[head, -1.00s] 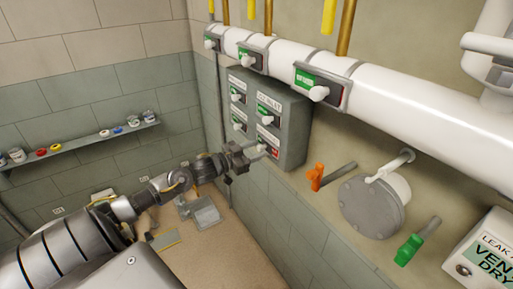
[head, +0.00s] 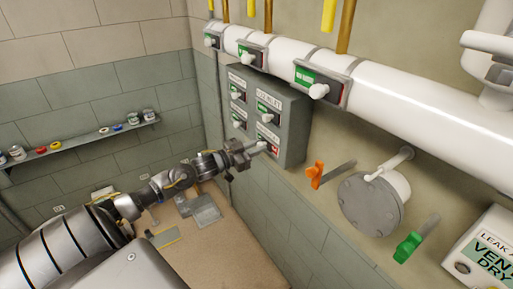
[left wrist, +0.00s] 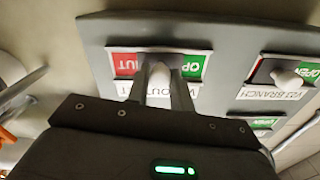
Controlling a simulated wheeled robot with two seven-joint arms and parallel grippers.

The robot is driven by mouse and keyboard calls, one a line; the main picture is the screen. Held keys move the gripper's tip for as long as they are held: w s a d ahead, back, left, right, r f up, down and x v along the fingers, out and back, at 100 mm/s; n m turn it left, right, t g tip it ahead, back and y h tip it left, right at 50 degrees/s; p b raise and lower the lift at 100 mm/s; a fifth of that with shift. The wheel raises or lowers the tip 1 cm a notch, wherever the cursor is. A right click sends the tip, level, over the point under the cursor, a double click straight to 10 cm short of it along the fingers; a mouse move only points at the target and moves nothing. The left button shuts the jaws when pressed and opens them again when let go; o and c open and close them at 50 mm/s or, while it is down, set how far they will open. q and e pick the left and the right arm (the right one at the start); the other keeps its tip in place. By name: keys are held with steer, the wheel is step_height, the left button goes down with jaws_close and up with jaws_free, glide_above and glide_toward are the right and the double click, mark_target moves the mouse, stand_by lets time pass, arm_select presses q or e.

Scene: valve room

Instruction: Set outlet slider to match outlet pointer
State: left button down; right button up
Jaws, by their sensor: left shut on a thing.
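A grey panel (head: 292,122) on the right wall carries several sliders with white knobs. My left gripper (head: 247,151) is at its lower right slider and is shut on that slider's white knob (left wrist: 158,88). In the left wrist view the slider's plate appears upside down, with red SHUT (left wrist: 125,64) left of the knob and green OPEN (left wrist: 193,67) right of it. The knob stands between the two colours. Which pointer is the outlet's cannot be told. My right gripper is not in view.
A white pipe (head: 400,95) above the panel carries several green-marked boxes with white knobs. An orange handle (head: 315,173), a round grey flange (head: 370,205) and a green handle (head: 408,247) are to the right. A shelf (head: 85,142) with small jars is on the far wall.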

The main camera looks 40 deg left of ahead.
mark_target(262, 138)
arm_select(q)
steer(key=a, duration=0.1)
steer(key=w+a, duration=0.1)
steer(key=a, duration=0.1)
steer(key=shift+r, duration=0.1)
steer(key=c, duration=1.7)
jaws_free()
steer(key=o, duration=0.5)
steer(key=shift+a, duration=0.15)
steer(key=shift+s+b, duration=0.15)
steer(key=shift+b, duration=0.15)
